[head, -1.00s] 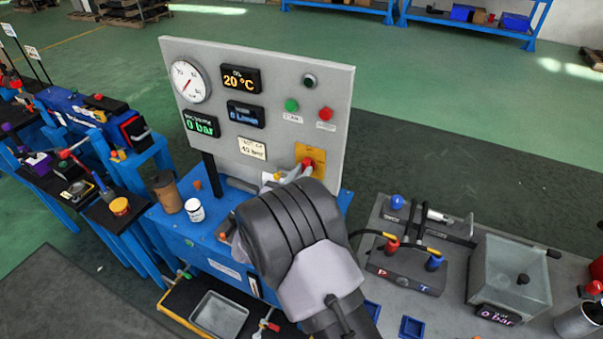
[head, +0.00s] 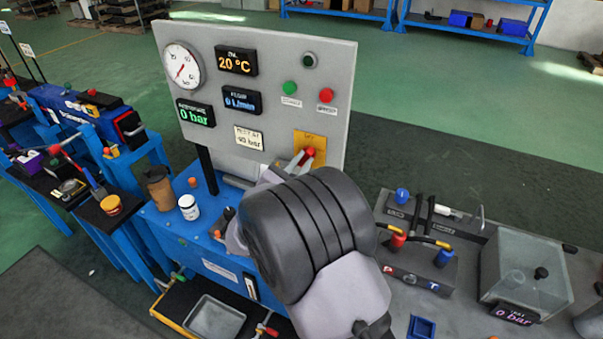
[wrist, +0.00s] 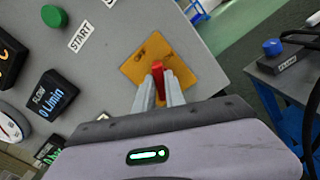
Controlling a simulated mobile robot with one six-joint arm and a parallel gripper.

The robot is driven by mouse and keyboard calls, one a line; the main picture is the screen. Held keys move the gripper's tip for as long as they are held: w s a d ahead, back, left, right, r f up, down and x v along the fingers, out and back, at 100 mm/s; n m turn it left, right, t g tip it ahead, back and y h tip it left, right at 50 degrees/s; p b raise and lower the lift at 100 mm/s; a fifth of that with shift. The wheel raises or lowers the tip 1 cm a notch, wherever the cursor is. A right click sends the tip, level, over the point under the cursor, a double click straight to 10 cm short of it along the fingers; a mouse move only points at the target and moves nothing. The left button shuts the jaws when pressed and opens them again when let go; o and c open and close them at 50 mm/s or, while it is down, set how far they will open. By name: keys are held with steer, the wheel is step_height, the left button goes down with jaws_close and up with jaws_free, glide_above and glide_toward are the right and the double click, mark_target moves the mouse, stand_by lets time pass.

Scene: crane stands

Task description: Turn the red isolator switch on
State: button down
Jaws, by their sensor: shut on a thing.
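The red isolator switch (wrist: 158,79) sits on a yellow plate (wrist: 151,58) on the grey panel (head: 335,85). In the wrist view my gripper (wrist: 160,88) has its two light grey fingers on either side of the red handle, shut on it. In the head view the red of the switch (head: 310,152) shows at the fingertips, below the word on the yellow plate. My wrist and arm hide the area below it. The handle points roughly up and down in the wrist view.
A green start button (head: 290,88) and a red stop button (head: 326,95) are above the switch. Displays and a gauge (head: 181,66) fill the panel's left. A white jar (head: 188,207) and brown cup (head: 159,188) stand on the blue bench. A clear box (head: 525,275) stands at right.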

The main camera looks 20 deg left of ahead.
steer(key=m+b, duration=0.2)
steer(key=f+m+b, duration=0.1)
steer(key=b, duration=0.2)
steer(key=shift+d+m, duration=0.1)
steer(key=shift+m, duration=0.3)
steer(key=m+b, duration=0.3)
steer(key=m, duration=0.2)
steer(key=shift+d+r+b, duration=0.1)
steer(key=shift+r+b, duration=0.1)
steer(key=shift+b, duration=0.2)
steer(key=shift+f+m, duration=0.1)
steer(key=shift+m, duration=1.6)
steer(key=c, duration=1.4)
jaws_free()
steer(key=shift+s, duration=0.15)
